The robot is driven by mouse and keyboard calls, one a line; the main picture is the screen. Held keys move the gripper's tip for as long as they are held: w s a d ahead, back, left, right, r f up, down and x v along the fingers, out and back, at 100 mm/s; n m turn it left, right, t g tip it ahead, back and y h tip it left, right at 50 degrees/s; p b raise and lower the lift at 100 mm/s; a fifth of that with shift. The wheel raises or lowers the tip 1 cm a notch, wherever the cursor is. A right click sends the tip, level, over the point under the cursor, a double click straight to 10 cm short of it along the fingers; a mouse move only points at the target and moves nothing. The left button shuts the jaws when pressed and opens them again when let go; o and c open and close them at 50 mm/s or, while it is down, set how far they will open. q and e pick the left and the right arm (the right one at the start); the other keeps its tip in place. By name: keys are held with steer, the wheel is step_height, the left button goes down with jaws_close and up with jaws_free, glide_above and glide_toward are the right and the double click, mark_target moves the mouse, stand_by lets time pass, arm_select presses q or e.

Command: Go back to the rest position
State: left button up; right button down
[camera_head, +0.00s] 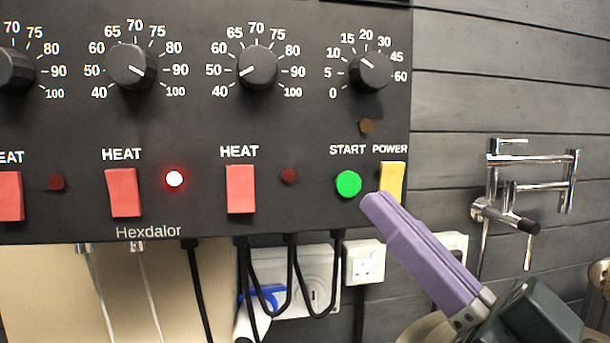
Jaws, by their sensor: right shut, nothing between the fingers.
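My right gripper (377,205) comes in from the lower right, with its long purple fingers together and nothing between them. Its tips are just below and right of the green START button (348,184) and overlap the lower left of the yellow POWER switch (393,180) in the picture. I cannot tell whether they touch the panel. My left gripper is out of view.
The black control panel (210,120) carries knobs, red HEAT switches (123,192) and one lit red lamp (174,179). Cables hang below it near wall sockets (364,262). A chrome folding tap (520,190) is on the dark wall at right.

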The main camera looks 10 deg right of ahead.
stand_by(0.4)
step_height(320, 180, down, 16)
steer(key=s+d+m+g+h, duration=0.2)
steer(key=s+m+g+h, duration=0.15)
steer(key=g+h, duration=0.6)
steer(key=s+d+f+m+g+h, duration=0.1)
steer(key=s+d+f+g+h, duration=0.2)
steer(key=s, duration=0.5)
steer(key=s+d+f+g+h, duration=0.1)
steer(key=s+d+f+g, duration=0.1)
steer(key=s+g, duration=0.45)
step_height(320, 180, up, 26)
steer(key=s+t+p, duration=0.1)
steer(key=p, duration=2.5)
steer(key=shift+s+f+p, duration=0.15)
steer(key=shift+f+p, duration=0.05)
steer(key=shift+p, duration=0.15)
